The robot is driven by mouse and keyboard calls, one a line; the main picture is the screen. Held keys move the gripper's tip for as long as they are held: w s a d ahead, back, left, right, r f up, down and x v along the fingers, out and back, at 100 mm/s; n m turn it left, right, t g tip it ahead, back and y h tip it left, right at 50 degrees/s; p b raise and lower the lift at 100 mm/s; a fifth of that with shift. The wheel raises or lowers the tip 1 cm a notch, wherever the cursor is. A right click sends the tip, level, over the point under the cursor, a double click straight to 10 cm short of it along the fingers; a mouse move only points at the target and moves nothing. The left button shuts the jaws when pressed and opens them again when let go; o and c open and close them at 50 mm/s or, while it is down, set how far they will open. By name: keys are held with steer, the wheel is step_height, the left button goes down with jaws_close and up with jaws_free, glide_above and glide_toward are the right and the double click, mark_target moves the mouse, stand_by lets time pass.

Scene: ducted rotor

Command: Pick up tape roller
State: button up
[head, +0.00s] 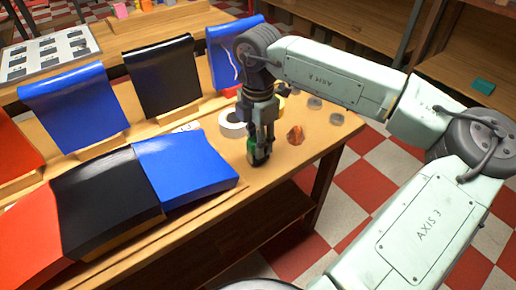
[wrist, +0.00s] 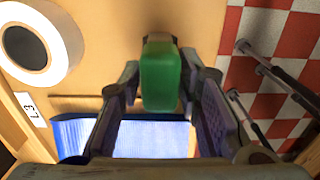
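A green block-shaped object (wrist: 161,78) stands out between the two fingers of my gripper (wrist: 160,80) in the wrist view, with a dark part behind it. In the head view it shows as a small green patch (head: 251,147) at the fingertips, mostly hidden by the dark gripper (head: 260,150). I cannot tell whether it is the tape roller. The fingers flank it closely; whether both press on it is unclear. A white tape roll (head: 231,124) lies flat on the table behind the gripper, and at upper left in the wrist view (wrist: 67,45), apart from the fingers.
An orange-brown lump (head: 295,135) and several grey discs (head: 314,103) lie right of the gripper. The table's right edge is close by.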

jaws_close()
steer(key=shift+r, duration=0.1)
step_height(320, 180, up, 10)
steer(key=shift+f+b, duration=0.1)
steer(key=shift+b, duration=0.8)
